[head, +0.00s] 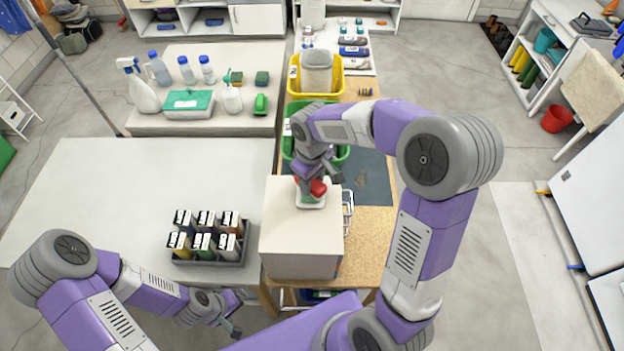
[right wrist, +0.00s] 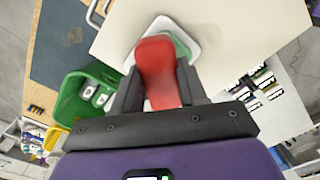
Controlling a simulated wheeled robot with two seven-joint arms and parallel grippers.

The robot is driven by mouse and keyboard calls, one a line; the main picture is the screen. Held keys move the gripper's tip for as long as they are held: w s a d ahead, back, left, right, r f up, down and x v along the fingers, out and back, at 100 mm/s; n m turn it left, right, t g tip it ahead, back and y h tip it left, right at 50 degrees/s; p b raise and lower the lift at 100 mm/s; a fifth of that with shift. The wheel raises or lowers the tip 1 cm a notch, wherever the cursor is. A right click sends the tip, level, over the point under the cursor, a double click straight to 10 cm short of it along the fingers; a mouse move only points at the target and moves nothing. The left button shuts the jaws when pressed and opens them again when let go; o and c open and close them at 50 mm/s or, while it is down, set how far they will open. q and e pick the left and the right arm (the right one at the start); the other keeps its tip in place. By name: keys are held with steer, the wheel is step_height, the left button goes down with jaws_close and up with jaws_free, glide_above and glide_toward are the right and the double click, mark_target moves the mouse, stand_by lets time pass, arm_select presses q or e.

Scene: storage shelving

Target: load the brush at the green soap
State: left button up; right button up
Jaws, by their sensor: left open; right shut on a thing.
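My right gripper (head: 312,181) is shut on a red-handled brush (head: 319,188). The red handle (right wrist: 157,72) fills the space between the fingers in the right wrist view. The brush is over a white dish (head: 311,207) with the green soap (head: 313,203) in it, on top of a pale block. Green and white also show past the handle in the right wrist view. The bristles are hidden, and I cannot tell whether they touch the soap. My left gripper (head: 230,327) is open and empty, low at the front, away from the soap.
The pale block (head: 300,240) stands on the wooden bench. A green bin (head: 288,147) and yellow bin (head: 336,82) stand behind it. A black tray (head: 232,252) of several bottles is left of the block. The white table (head: 120,200) is mostly clear.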

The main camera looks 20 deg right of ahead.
stand_by(0.3)
step_height(320, 180, up, 7)
steer(key=p, duration=0.5)
steer(key=shift+p, duration=0.35)
steer(key=shift+s+f, duration=0.1)
steer(key=shift+f, duration=0.05)
stand_by(0.5)
